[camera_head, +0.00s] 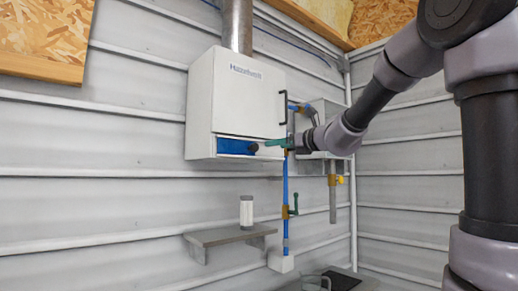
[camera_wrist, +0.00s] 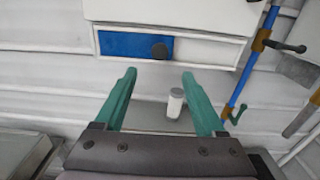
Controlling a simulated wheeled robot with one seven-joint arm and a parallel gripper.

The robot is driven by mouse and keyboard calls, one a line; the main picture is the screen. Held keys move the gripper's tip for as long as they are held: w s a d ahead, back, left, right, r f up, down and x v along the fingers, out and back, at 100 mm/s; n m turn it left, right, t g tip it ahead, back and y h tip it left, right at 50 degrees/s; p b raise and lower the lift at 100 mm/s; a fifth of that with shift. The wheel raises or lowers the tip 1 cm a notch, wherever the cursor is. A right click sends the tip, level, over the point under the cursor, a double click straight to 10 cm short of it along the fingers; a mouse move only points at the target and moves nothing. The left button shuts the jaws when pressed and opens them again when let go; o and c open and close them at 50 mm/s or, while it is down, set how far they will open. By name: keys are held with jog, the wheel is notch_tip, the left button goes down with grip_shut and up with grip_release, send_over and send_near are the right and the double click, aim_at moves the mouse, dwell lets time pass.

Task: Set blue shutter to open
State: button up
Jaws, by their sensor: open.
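The blue shutter (camera_head: 231,146) is a flat panel in a slot along the bottom of a white wall-mounted box (camera_head: 243,98). In the wrist view the blue shutter (camera_wrist: 124,44) fills the left part of the slot, and the right part is pale. A round dark knob (camera_wrist: 159,51) is at the shutter's right end. My gripper (camera_wrist: 159,74) is open and empty, its two green fingers spread either side of the knob's line. The knob appears just beyond the fingertips, apart from them. In the head view my gripper (camera_head: 268,143) is in front of the slot's right part.
A blue pipe (camera_head: 286,190) with a green-handled valve (camera_head: 293,205) runs down the wall right of the box. A white canister (camera_head: 246,212) stands on a grey shelf (camera_head: 214,237) below. A black handle (camera_head: 283,107) is on the box's right side.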

aim_at(256, 148)
jog(key=x, duration=1)
jog(key=shift+w+a, duration=0.15)
jog(key=shift+w, duration=0.1)
grip_shut()
dwell(1.0)
